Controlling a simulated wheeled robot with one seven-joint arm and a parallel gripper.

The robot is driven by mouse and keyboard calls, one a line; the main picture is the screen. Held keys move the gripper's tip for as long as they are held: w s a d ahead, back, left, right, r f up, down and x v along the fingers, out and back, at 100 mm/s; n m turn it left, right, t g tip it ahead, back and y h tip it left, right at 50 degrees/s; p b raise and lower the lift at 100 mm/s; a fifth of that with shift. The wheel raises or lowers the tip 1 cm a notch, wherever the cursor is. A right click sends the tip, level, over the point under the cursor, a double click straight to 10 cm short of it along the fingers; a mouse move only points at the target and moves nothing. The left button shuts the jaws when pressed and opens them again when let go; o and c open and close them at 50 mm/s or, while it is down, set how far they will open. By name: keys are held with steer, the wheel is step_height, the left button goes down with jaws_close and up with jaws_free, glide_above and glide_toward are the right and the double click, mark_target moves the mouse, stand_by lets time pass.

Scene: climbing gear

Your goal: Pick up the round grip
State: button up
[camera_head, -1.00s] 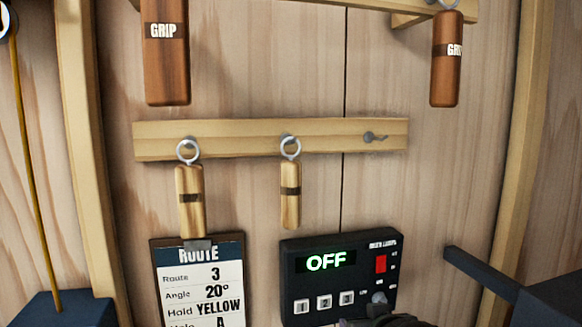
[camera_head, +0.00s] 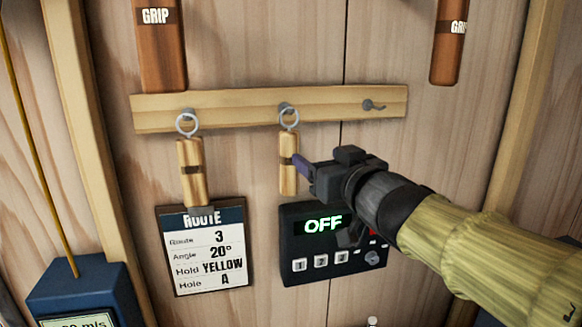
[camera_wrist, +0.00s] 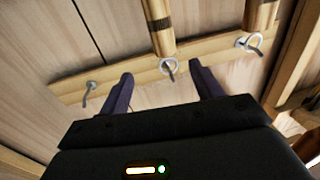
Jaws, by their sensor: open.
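Two small pale wooden grips with dark bands hang by rings from hooks on a wooden rail (camera_head: 240,111). One is the left grip (camera_head: 191,190), the other the middle grip (camera_head: 288,178). I cannot tell for sure which is the round one. My gripper (camera_head: 298,162) is open and empty, its purple fingertips close to the right side of the middle grip. In the wrist view, the middle grip (camera_wrist: 158,25) and its ring lie beyond the gap between my open fingers (camera_wrist: 161,70). The left grip (camera_wrist: 262,14) shows at the right there.
An empty hook (camera_head: 373,106) is at the rail's right end. Larger brown grips hang above, left (camera_head: 160,50) and right (camera_head: 448,50). Below are a route board (camera_head: 205,255) and a black control box reading OFF (camera_head: 300,245), partly behind my gripper. A blue box (camera_head: 75,290) stands lower left.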

mark_target(296, 143)
steer(key=p+x, duration=0.2)
steer(key=x, duration=0.7)
steer(key=shift+w+a+f, duration=0.1)
steer(key=shift+w+a, duration=0.1)
steer(key=shift+w, duration=0.1)
steer(key=shift+s, duration=0.1)
steer(key=shift+w+a, duration=0.2)
steer(key=shift+w, duration=0.05)
steer(key=shift+a+p+x, duration=0.2)
steer(key=shift+p+x, duration=1.2)
steer(key=shift+x, duration=1)
steer(key=shift+s, duration=0.2)
